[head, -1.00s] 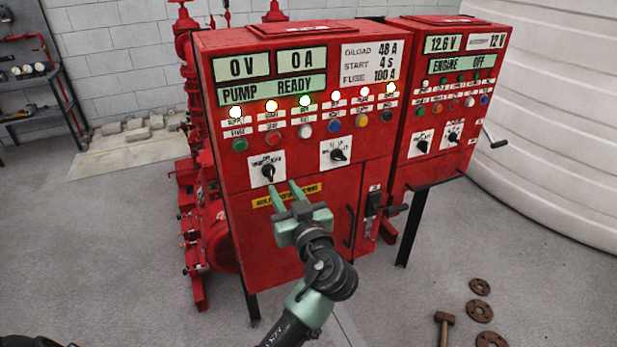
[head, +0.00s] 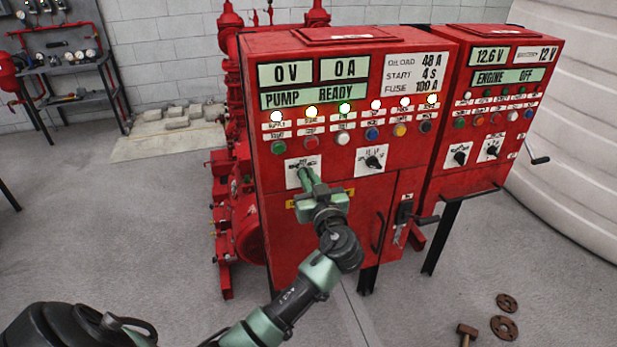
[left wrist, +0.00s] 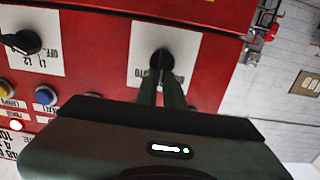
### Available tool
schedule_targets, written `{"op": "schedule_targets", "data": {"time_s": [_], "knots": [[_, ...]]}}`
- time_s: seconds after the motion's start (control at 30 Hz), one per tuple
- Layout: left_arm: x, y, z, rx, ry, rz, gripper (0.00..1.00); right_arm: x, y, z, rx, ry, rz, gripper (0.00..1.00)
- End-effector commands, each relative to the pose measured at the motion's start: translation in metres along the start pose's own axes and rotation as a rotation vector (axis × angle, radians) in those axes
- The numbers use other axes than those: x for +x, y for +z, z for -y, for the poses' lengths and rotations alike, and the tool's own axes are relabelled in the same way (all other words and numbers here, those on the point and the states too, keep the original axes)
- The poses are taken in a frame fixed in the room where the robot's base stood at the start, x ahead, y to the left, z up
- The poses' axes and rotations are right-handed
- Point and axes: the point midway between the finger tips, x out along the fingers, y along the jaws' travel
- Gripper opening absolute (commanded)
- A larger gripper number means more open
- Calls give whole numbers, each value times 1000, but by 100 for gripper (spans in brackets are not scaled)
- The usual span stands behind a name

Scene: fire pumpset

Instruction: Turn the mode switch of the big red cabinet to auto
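The big red cabinet (head: 349,220) stands at the centre of the head view, its display reading PUMP READY. Its left-hand black rotary switch is mostly hidden by my left gripper (head: 304,172) in the head view; its white plate (head: 292,181) shows around the fingertips. In the left wrist view the black switch knob (left wrist: 160,61) sits on its white plate, seen upside down. The left gripper's fingers (left wrist: 160,88) are close together at the knob, a narrow gap between them, and look shut on its handle. The knob's exact setting is hard to read. My right gripper is out of view.
A second black switch (head: 373,162) sits right of the first, under a row of coloured buttons. A smaller red cabinet (head: 480,140) stands to the right. A hammer (head: 467,331) and rusty flanges (head: 504,328) lie on the floor.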

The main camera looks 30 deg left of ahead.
Motion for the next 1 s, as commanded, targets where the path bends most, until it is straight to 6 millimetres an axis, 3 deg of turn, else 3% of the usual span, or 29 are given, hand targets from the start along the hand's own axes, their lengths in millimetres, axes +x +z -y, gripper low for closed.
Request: {"op": "schedule_targets", "data": {"time_s": [0.47, 1.0], "knots": [[0, 1, -1, 61, -1, 1, 0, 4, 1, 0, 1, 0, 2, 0], [0, 3, -8, 480, 0, 1, 0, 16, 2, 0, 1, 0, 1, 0]]}}
